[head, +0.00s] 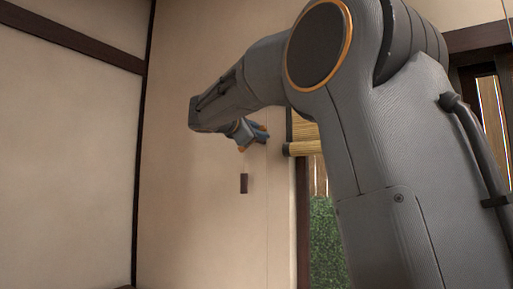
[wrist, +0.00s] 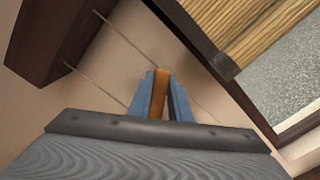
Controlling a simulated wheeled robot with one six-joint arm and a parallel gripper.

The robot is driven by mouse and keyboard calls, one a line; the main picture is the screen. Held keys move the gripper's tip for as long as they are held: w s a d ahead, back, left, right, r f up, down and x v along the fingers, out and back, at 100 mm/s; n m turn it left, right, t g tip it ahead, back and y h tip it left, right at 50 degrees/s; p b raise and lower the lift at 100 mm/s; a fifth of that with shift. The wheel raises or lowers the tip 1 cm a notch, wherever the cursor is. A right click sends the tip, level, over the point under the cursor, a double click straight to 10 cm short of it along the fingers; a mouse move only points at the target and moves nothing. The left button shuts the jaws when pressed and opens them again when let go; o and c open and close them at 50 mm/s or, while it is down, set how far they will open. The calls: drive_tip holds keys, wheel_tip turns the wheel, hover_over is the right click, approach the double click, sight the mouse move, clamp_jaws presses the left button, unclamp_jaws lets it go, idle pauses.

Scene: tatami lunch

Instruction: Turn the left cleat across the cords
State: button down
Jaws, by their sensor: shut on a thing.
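My gripper (wrist: 160,95) has its blue fingers closed on an orange-brown piece, which I take to be the left cleat (wrist: 159,92). Its far end and mount are hidden by the fingers. In the head view my gripper (head: 254,135) is close to the pale wall, left of the window. Two thin pale cords (wrist: 80,77) run diagonally past the fingers in the wrist view, from a dark wooden pull (wrist: 45,35). The pull (head: 244,183) hangs below my gripper in the head view. Whether the cleat lies along or across the cords is not clear.
A rolled bamboo blind (head: 304,148) with a dark rail is just right of my gripper; its slats (wrist: 250,30) fill the wrist view's upper right. A window with greenery (head: 324,235) lies below it. The wall left of the gripper is clear.

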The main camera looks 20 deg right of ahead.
drive_tip(key=f+m+b, duration=0.1)
drive_tip(key=m+b, duration=0.1)
drive_tip(key=b, duration=0.1)
drive_tip(key=m+b, duration=0.2)
drive_tip(key=b, duration=0.1)
drive_tip(key=shift+s+d+f, duration=0.1)
drive_tip(key=shift+s+f, duration=0.05)
drive_tip(key=shift+f, duration=0.25)
drive_tip(key=m+b, duration=0.1)
drive_tip(key=b, duration=0.1)
drive_tip(key=m+b, duration=0.1)
drive_tip(key=b, duration=0.1)
drive_tip(key=shift+s+f+m, duration=0.1)
drive_tip(key=shift+f+m, duration=0.15)
drive_tip(key=shift+m, duration=0.15)
drive_tip(key=shift+b, duration=0.3)
drive_tip(key=c, duration=1.6)
unclamp_jaws()
drive_tip(key=shift+c, duration=0.2)
drive_tip(key=v, duration=0.7)
drive_tip(key=shift+s+a+b, duration=0.25)
drive_tip(key=shift+a+b, duration=0.1)
